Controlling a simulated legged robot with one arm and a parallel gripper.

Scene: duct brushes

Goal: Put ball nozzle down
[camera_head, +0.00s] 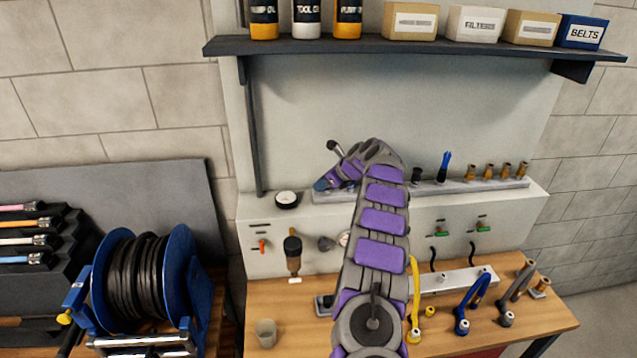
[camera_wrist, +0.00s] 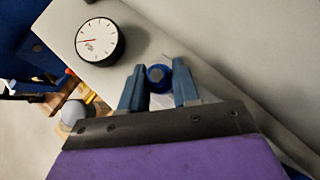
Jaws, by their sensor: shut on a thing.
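My gripper (camera_head: 322,184) is at the left end of the rack (camera_head: 470,189) on the wall ledge, just right of a round dial gauge (camera_head: 287,199). In the wrist view, my two grey-blue fingers (camera_wrist: 159,82) are shut on the ball nozzle (camera_wrist: 158,77). It shows as a round blue end with a darker centre. The fingers and wrist hide most of it. In the head view I cannot make out the nozzle apart from the gripper. My purple and grey arm covers part of the rack. Whether the nozzle touches the rack cannot be told.
The rack's right part holds a black fitting (camera_head: 417,175), a blue-handled piece (camera_head: 444,166) and several brass fittings (camera_head: 489,171). The gauge (camera_wrist: 99,40) is close to my fingers. A shelf (camera_head: 420,46) overhangs above. A hose reel (camera_head: 150,280) stands left; a cup (camera_head: 265,333) is on the bench.

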